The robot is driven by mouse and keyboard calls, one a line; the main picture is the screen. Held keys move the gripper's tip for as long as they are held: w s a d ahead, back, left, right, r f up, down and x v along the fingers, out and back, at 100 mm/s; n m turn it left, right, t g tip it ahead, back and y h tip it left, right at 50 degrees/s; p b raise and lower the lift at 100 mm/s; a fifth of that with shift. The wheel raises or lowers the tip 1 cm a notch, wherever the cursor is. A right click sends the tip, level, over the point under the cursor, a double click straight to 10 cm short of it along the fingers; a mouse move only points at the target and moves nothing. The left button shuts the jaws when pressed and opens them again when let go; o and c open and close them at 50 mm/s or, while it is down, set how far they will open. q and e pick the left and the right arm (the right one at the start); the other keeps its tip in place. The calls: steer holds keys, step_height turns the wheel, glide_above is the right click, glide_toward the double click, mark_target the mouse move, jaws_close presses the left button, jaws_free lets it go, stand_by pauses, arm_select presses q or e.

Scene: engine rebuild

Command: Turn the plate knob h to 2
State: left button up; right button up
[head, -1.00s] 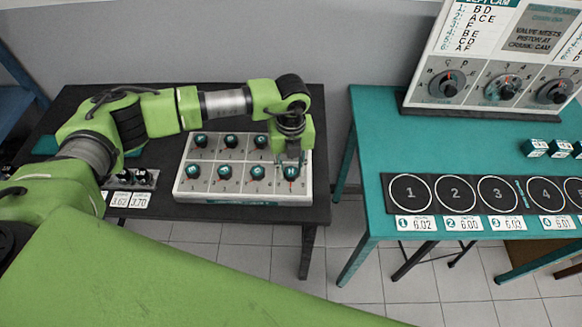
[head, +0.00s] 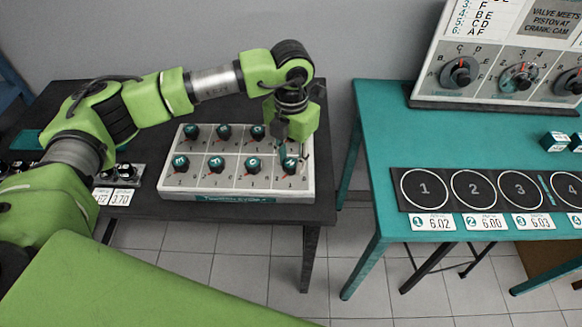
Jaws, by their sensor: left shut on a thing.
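The white knob plate (head: 228,190) lies on the black table and carries two rows of teal-topped knobs. Plate knob h (head: 290,164) is at the right end of its front row, partly covered by my gripper. A short red pointer shows at its front; the number it points at is too small to read. My left gripper (head: 292,155) reaches down from above and is shut on plate knob h, its fingers on either side of it. My right gripper is not in view.
Several other knobs, such as the front-row one (head: 253,164), stand close to the left of my gripper. A teal table (head: 400,130) stands to the right across a gap, with numbered circles (head: 472,189) and an upright dial board (head: 500,75).

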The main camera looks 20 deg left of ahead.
mark_target(291, 163)
arm_select(q)
steer(key=shift+m+b, duration=1.4)
steer(key=shift+r, duration=0.1)
steer(key=o, duration=1.1)
step_height(291, 163, up, 12)
